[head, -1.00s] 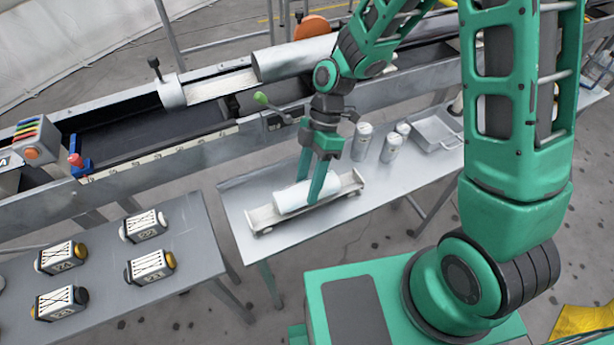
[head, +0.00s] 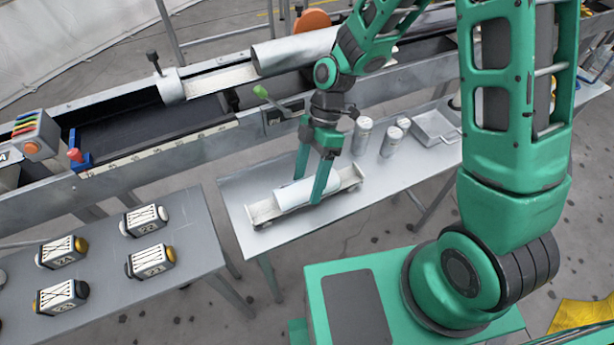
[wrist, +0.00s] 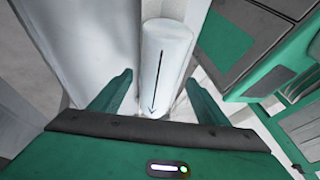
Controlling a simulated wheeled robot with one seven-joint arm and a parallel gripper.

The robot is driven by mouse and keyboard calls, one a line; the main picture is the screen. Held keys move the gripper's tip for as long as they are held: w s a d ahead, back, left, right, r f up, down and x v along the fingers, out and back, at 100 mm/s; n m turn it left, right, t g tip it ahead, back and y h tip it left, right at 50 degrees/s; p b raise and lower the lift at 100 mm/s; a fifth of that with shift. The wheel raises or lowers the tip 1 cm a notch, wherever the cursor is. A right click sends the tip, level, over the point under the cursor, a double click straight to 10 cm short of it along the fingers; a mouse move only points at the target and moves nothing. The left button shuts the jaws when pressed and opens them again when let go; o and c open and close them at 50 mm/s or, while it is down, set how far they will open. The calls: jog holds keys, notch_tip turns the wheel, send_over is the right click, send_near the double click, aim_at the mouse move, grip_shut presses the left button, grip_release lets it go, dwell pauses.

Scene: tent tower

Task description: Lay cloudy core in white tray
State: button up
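The cloudy core, a pale whitish cylinder (head: 293,195), lies lengthwise in the long white tray (head: 347,178) on the metal table. In the wrist view the core (wrist: 168,50) shows a dark arrow along its side, pointing toward my gripper. My gripper (head: 308,190) reaches down over the tray, one finger on each side of the core. In the wrist view my gripper (wrist: 160,92) has its fingers wide apart, with gaps between them and the core. The near finger hides part of the core in the head view.
Several pale canisters (head: 362,136) and a metal pan (head: 436,127) stand to the right on the same table. A long machine with a trough (head: 222,80) runs behind. Several strapped blocks (head: 145,220) sit on the left table. The table's front is clear.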

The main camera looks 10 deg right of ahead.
jog(key=shift+r, duration=0.1)
jog(key=v, duration=1)
jog(key=shift+w+r, duration=0.15)
jog(key=shift+r, duration=0.15)
jog(key=shift+d, duration=0.2)
jog(key=s+d+r+m+t+h, duration=0.1)
jog(key=s+d+r+m+t, duration=0.1)
jog(key=d+r+m, duration=0.5)
jog(key=s+d+m+t+h, duration=0.1)
jog(key=s+d+m, duration=0.1)
jog(key=d+m, duration=0.65)
jog(key=s+d+r+m+t+h, duration=0.1)
jog(key=s+d+r+m+t, duration=0.1)
jog(key=s+d+m, duration=0.9)
jog(key=s+d+r, duration=0.1)
jog(key=s+d, duration=0.2)
jog(key=shift+s+r, duration=0.2)
jog(key=shift+s, duration=0.05)
